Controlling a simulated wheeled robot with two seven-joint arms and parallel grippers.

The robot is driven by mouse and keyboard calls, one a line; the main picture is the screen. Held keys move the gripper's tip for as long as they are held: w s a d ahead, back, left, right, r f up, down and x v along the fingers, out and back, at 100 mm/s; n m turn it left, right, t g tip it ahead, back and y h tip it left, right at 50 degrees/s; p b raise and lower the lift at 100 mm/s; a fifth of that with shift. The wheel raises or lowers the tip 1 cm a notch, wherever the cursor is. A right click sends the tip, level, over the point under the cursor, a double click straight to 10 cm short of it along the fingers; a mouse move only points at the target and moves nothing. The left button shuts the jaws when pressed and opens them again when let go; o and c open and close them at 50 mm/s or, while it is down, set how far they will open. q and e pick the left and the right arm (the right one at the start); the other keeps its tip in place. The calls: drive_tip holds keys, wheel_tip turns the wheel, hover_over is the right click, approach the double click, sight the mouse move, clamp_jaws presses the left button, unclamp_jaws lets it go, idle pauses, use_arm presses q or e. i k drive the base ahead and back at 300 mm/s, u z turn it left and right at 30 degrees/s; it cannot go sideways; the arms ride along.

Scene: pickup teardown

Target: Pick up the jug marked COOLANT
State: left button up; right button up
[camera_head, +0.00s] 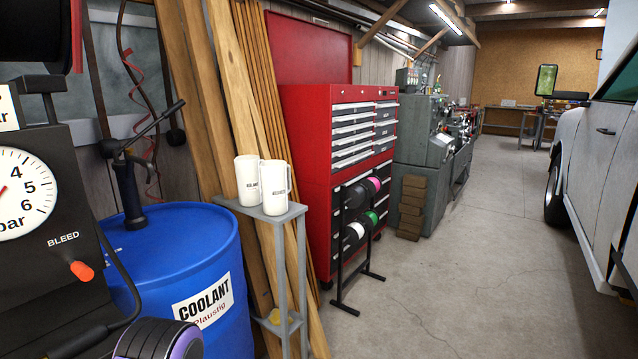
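Two white jugs stand upright side by side on top of a narrow grey stand (281,216). The left jug (248,172) is partly behind the right jug (273,180), which has a handle on its right side. Both carry small dark lettering that is too small to read for sure, so I cannot tell which one is marked COOLANT. A large blue drum (178,246) left of the stand bears a white label reading COOLANT.
A black gauge unit (50,270) with an orange BLEED knob fills the left edge. Wooden planks (202,100) lean behind the stand. A red tool cabinet (318,130) and a black spool rack (340,240) stand to its right. Open floor lies before a parked pickup (592,165).

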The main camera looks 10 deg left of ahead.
sight(247, 169)
drive_tip(key=z, duration=0.65)
drive_tip(key=i, duration=1.45)
drive_tip(key=u, duration=0.25)
